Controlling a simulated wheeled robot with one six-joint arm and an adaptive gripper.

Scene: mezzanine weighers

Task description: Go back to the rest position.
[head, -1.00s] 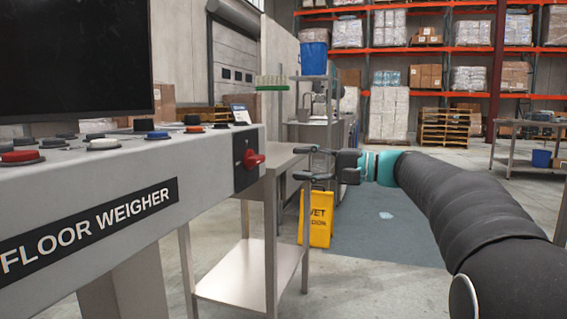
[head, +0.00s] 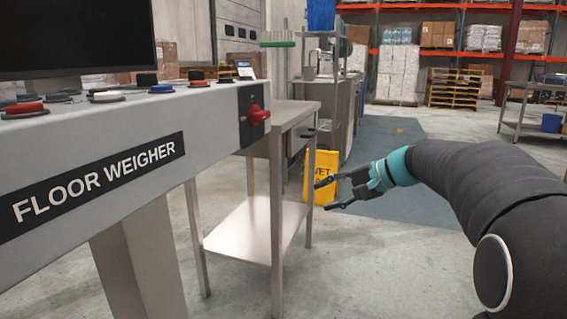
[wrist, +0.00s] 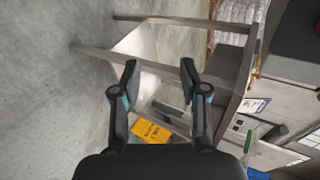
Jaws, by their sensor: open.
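My gripper (head: 328,192) is in the head view, right of the steel side table, at the end of my dark arm with a teal wrist band. Its two fingers are spread apart with nothing between them. They point left and touch nothing that I can see. In the wrist view my gripper (wrist: 160,85) also shows open and empty, with the steel table and the floor beyond it.
The floor weigher console (head: 95,175), with buttons and a red switch (head: 258,115), stands at left. The steel side table (head: 292,113) adjoins it. A yellow wet-floor sign (head: 322,170) stands behind my gripper. Open floor (head: 380,275) lies below the arm.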

